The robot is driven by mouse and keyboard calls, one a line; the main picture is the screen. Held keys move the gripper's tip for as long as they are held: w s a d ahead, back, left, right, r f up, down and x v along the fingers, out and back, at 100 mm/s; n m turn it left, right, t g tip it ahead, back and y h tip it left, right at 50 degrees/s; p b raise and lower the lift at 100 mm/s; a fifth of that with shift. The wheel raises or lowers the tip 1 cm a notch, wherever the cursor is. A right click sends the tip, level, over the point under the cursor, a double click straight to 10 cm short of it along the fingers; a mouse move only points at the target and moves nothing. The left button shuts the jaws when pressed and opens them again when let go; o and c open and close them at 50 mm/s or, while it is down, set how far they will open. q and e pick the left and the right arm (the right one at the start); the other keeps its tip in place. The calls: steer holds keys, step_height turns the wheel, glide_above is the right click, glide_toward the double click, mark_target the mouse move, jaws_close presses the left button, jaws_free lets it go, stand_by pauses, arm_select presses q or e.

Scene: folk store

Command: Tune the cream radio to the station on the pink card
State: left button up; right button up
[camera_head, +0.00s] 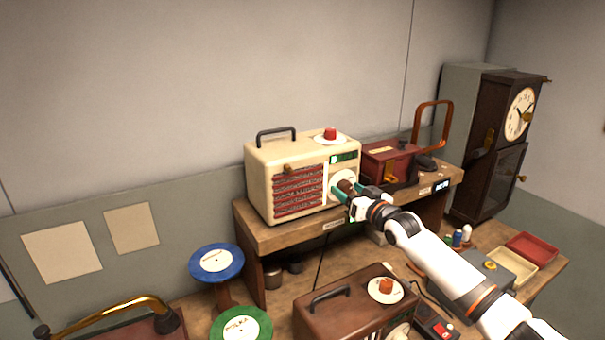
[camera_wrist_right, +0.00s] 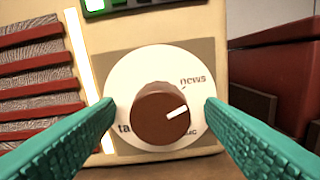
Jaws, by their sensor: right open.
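The cream radio (camera_head: 262,160) with a red slatted grille stands on a raised wooden shelf. My right gripper (camera_head: 350,196) is at its front, by the tuning dial. In the right wrist view, the brown knob (camera_wrist_right: 152,114) sits on a white dial (camera_wrist_right: 130,78) between my teal fingers (camera_wrist_right: 160,122). They are open, one on each side of the knob. The knob's white mark points right and slightly up, below the word "news". Other dial words are partly hidden at lower left and lower right. I see no pink card. My left gripper is out of view.
A red box (camera_head: 385,160) stands right of the radio. A brown radio (camera_head: 335,312) is in front, below my right arm. Blue (camera_head: 216,262) and green (camera_head: 240,326) discs stand at left. A tall clock (camera_head: 500,150) stands at the right.

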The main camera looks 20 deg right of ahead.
steer(key=shift+s, duration=0.1)
steer(key=shift+s+p, duration=0.6)
steer(key=shift+p, duration=0.05)
steer(key=s+p, duration=0.4)
steer(key=s, duration=0.2)
steer(key=shift+s+d, duration=0.35)
steer(key=shift+c, duration=0.4)
